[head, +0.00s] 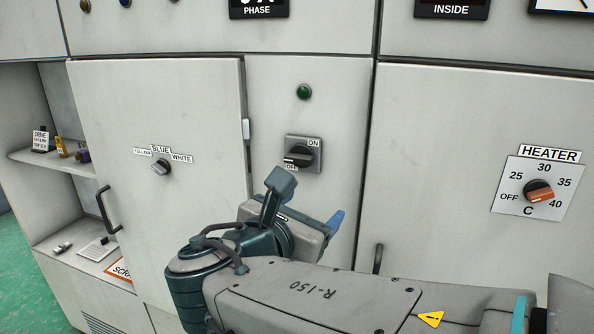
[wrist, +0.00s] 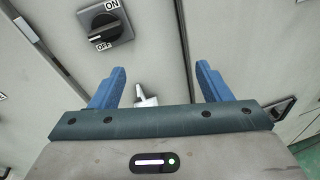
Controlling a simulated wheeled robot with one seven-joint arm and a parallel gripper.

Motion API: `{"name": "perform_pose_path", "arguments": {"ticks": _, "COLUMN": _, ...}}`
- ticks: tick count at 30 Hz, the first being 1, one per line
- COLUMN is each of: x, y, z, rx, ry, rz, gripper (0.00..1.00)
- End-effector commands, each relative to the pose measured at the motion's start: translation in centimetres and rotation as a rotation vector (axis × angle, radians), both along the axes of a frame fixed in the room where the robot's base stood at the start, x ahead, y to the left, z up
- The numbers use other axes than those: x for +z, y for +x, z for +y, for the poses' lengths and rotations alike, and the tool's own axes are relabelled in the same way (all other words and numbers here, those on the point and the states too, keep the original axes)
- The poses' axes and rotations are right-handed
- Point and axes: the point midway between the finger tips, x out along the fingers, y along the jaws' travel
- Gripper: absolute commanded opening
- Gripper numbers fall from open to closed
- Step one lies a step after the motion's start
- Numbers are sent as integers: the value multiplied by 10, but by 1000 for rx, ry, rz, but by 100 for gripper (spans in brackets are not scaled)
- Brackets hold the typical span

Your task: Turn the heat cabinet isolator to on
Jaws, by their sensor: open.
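The isolator (head: 303,154) is a grey square plate with a black rotary knob on the narrow middle panel. ON is marked at its upper right and OFF at its lower left. The knob's handle lies roughly level, its pale mark at the left by OFF. The isolator also shows at upper left in the wrist view (wrist: 106,22). My gripper (wrist: 163,84) is open, its blue fingers apart and off the knob. In the head view my gripper (head: 318,217) is below the isolator, with one blue fingertip clearly visible.
A green lamp (head: 304,91) sits above the isolator. The left door has a colour selector (head: 160,167) and a black handle (head: 107,210). The right door carries the HEATER dial (head: 538,190), its orange pointer near 40. A small silver part (wrist: 145,97) shows between my fingers, unclear what.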

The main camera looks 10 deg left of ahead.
Motion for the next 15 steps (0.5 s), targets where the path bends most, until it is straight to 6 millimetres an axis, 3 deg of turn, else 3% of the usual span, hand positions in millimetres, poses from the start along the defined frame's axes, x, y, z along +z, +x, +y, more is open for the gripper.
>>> {"name": "perform_pose_path", "arguments": {"ticks": 1, "x": 5, "y": -7, "z": 21, "rx": 56, "ry": -58, "rz": -36, "gripper": 71}}
{"name": "perform_pose_path", "arguments": {"ticks": 3, "x": 15, "y": -15, "z": 40, "rx": 110, "ry": -121, "rz": -84, "gripper": 71}}
{"name": "perform_pose_path", "arguments": {"ticks": 6, "x": 24, "y": -22, "z": 55, "rx": 150, "ry": -175, "rz": -125, "gripper": 71}}
{"name": "perform_pose_path", "arguments": {"ticks": 11, "x": 29, "y": -14, "z": 60, "rx": 163, "ry": -194, "rz": -141, "gripper": 71}}
{"name": "perform_pose_path", "arguments": {"ticks": 15, "x": 29, "y": 11, "z": 56, "rx": 159, "ry": -193, "rz": -138, "gripper": 71}}
